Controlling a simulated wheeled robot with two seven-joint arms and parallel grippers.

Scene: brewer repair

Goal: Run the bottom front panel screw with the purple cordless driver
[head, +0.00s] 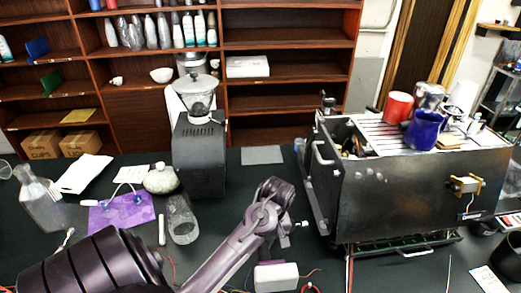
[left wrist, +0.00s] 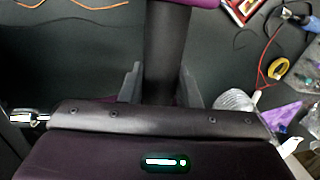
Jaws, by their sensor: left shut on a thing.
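In the left wrist view, my left gripper (left wrist: 161,82) is shut on the purple cordless driver (left wrist: 168,45). Its dark handle runs up between the two grey fingers, with a purple part at the top edge. In the head view, my left arm reaches up from the bottom to the left of the brewer. The fingers and the driver cannot be made out clearly there. The brewer (head: 400,205) stands at the right, its dark front panel facing me. I cannot make out the bottom screw. My right gripper is in neither view.
A grinder (head: 200,155) stands behind the arm. A white block (head: 276,277) lies near the bottom. A purple cloth (head: 122,213), a glass (head: 182,220) and a carafe (head: 42,195) are at the left. Loose wires lie on the table. Mugs stand on the brewer.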

